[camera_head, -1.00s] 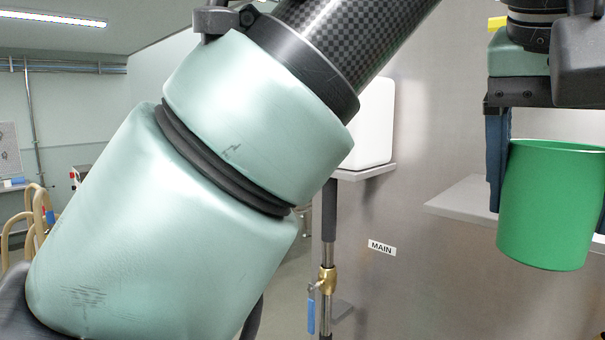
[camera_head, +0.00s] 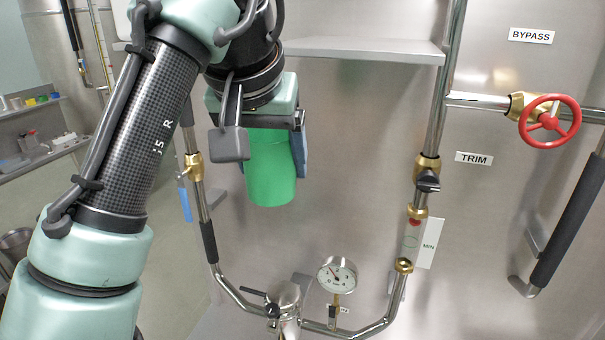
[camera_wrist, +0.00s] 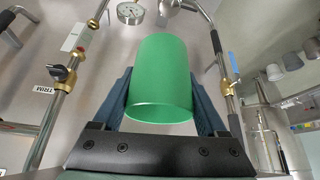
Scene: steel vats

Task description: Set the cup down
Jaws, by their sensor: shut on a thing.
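The green cup (camera_head: 270,170) hangs below my gripper (camera_head: 272,145) in the head view, in front of the steel vat wall. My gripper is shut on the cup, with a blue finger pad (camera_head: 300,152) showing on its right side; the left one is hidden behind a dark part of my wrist. In the wrist view the cup (camera_wrist: 160,80) sits between both blue fingers, which press its sides. The cup is in the air and touches no surface that I can see.
A steel shelf (camera_head: 360,48) juts from the wall to the upper right of the cup, bare where it shows. Below are bent pipes, a pressure gauge (camera_head: 337,274) and a steel valve fitting (camera_head: 285,298). A red handwheel (camera_head: 550,122) stands out at the right. A brass-fitted pipe (camera_head: 194,167) runs left of the cup.

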